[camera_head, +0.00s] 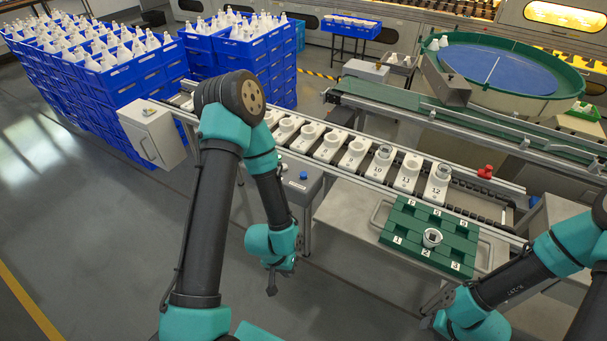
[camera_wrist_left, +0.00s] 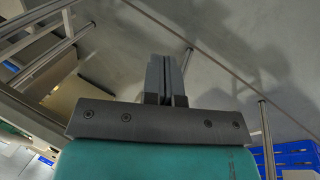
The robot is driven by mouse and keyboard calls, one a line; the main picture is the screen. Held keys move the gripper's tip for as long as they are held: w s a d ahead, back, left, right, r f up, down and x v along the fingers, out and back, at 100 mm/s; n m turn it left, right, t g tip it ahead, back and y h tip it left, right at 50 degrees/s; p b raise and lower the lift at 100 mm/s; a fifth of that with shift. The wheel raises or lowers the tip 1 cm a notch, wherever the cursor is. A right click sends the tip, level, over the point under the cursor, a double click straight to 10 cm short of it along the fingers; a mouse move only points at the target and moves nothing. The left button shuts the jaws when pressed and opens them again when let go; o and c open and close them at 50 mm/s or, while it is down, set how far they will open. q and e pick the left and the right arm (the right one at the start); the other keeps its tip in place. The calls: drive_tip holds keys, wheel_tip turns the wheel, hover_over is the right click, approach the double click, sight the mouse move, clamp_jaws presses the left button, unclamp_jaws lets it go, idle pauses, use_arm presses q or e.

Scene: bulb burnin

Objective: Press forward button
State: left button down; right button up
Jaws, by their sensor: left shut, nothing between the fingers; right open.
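A blue button (camera_head: 303,175) sits on top of a grey control box (camera_head: 300,190) at the near side of the conveyor in the head view. I cannot read its label. My left gripper (camera_head: 271,288) is shut and empty, pointing down over the floor, in front of and below the box and apart from it. In the left wrist view its two fingers (camera_wrist_left: 167,75) are together with nothing between them. The button is not clear in that view. My right gripper (camera_head: 432,308) is open at the lower right, partly hidden by its own arm, near the work table's front.
Numbered white holders (camera_head: 356,152) line the conveyor, some carrying bulb parts. A green numbered tray (camera_head: 400,228) with one part in it lies on the table. A red knob (camera_head: 485,171) sits at the conveyor's right. Blue crates of bulbs (camera_head: 120,90) stand at the back left.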

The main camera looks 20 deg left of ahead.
idle(0.4)
use_arm(q)
drive_tip(key=m+t+h, duration=0.1)
drive_tip(key=m+t, duration=0.5)
drive_tip(key=m, duration=0.6)
approach(304, 175)
drive_tip(key=d+f, duration=0.1)
drive_tip(key=d, duration=0.3)
drive_tip(key=d+f, duration=0.1)
drive_tip(key=d, duration=0.1)
drive_tip(key=shift+s+d+f, duration=0.1)
drive_tip(key=shift+f, duration=0.2)
drive_tip(key=w+a+r+m+t, duration=0.1)
drive_tip(key=w+r+m, duration=0.3)
drive_tip(key=r, duration=0.4)
drive_tip(key=shift+w+a+m, duration=0.4)
drive_tip(key=shift+w+a, duration=0.35)
drive_tip(key=shift+f, duration=4.35)
